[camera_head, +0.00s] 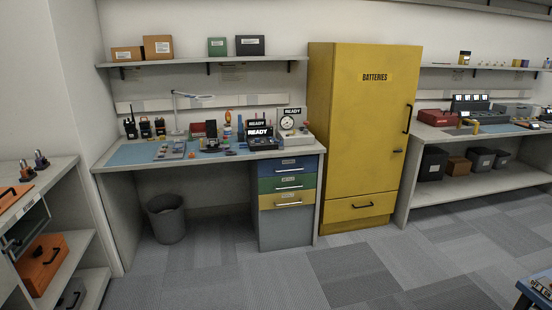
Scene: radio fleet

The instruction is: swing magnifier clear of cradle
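A white jointed arm with a flat head, likely the magnifier (192,97), stands at the back of the workbench (125,165). Its head reaches to the right above the bench. A dark upright item on the bench, perhaps the cradle (211,130), stands below and to the right of the head. From this distance I cannot tell how much the head overhangs it.
Radios (130,128) stand at the bench's left. Devices reading READY (259,132) stand at its right. A yellow batteries cabinet (350,130) is right of the bench. A bin (166,220) sits underneath.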

